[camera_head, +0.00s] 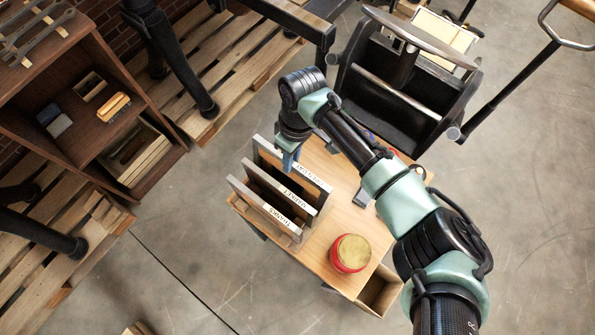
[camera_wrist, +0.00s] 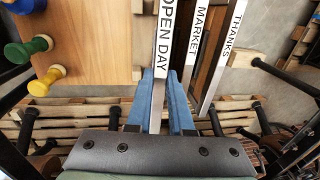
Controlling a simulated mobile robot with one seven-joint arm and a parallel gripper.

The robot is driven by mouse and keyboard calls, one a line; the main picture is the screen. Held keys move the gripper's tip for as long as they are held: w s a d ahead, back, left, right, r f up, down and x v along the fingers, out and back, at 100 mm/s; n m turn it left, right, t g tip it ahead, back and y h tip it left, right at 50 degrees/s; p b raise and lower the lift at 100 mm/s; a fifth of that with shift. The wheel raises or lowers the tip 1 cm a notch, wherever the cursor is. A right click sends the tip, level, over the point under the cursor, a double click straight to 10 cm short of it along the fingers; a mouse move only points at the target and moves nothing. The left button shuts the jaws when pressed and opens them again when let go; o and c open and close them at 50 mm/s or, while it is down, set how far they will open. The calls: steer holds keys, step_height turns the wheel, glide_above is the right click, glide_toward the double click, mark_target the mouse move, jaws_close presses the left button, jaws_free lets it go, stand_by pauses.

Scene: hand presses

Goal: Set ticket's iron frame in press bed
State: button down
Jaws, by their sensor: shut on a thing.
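My gripper (camera_head: 289,160), with blue fingers, is shut on the grey frame labelled OPEN DAY (camera_head: 314,180). In the wrist view the two fingers (camera_wrist: 167,82) lie either side of this frame's bar (camera_wrist: 166,35). The frame stands upright on the wooden cart top, in a row with the MARKET frame (camera_head: 297,193) and the THANKS frame (camera_head: 272,210). Those two also show in the wrist view, MARKET (camera_wrist: 196,40) and THANKS (camera_wrist: 225,60), apart from my fingers. A black hand press (camera_head: 400,100) stands behind the cart; its bed is not clear to see. No ticket is readable.
A red tin with a yellowish top (camera_head: 350,254) stands on the cart top (camera_head: 318,262) near the front. Handles in green, blue and yellow (camera_wrist: 42,45) show in the wrist view. A shelf unit (camera_head: 85,100) and pallets stand left. Concrete floor is open in front.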

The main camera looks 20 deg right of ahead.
steer(key=shift+d+r, duration=0.1)
steer(key=shift+r, duration=0.25)
steer(key=shift+w+r+p, duration=0.1)
steer(key=shift+r+p, duration=2.75)
steer(key=shift+r, duration=0.1)
steer(key=c, duration=1.4)
jaws_free()
jaws_close()
